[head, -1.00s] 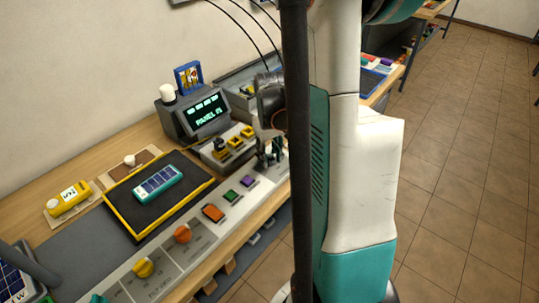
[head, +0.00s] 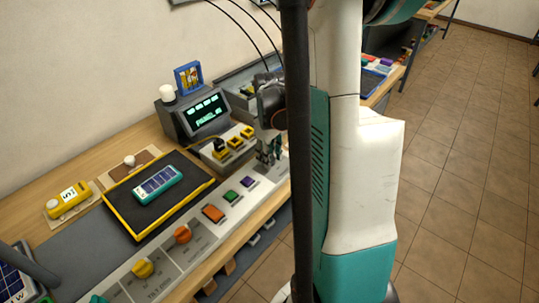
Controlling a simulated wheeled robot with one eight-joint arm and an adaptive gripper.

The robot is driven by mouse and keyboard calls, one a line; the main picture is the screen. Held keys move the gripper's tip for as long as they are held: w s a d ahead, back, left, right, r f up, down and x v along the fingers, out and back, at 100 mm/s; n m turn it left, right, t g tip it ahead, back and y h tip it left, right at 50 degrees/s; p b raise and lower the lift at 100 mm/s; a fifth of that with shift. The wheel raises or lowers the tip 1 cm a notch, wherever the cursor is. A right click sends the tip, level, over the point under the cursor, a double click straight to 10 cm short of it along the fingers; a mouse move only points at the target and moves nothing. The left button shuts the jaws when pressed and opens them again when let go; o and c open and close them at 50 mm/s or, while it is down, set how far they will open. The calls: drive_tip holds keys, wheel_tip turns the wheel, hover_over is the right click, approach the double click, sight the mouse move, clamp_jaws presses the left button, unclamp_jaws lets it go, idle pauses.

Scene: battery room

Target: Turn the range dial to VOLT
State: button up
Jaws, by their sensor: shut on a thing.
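My gripper (head: 268,158) points down at the far end of the pale control strip (head: 205,256). It is shut on what appears to be the range dial; the fingers hide the knob, and its pointer and markings cannot be read. An orange knob (head: 183,234) and a yellow knob (head: 142,268) stand on the nearer part of the strip, away from my gripper. Their labels are too small to read.
Orange (head: 213,214), green (head: 230,196) and purple (head: 248,182) buttons line the strip. A grey display unit (head: 200,112) and a block with yellow parts (head: 231,147) stand behind. A yellow-rimmed tray (head: 203,194) holds a teal device (head: 158,184). The floor at right is clear.

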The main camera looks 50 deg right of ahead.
drive_tip(key=o, duration=1.1)
wheel_tip(320, 180, up, 12)
idle(0.5)
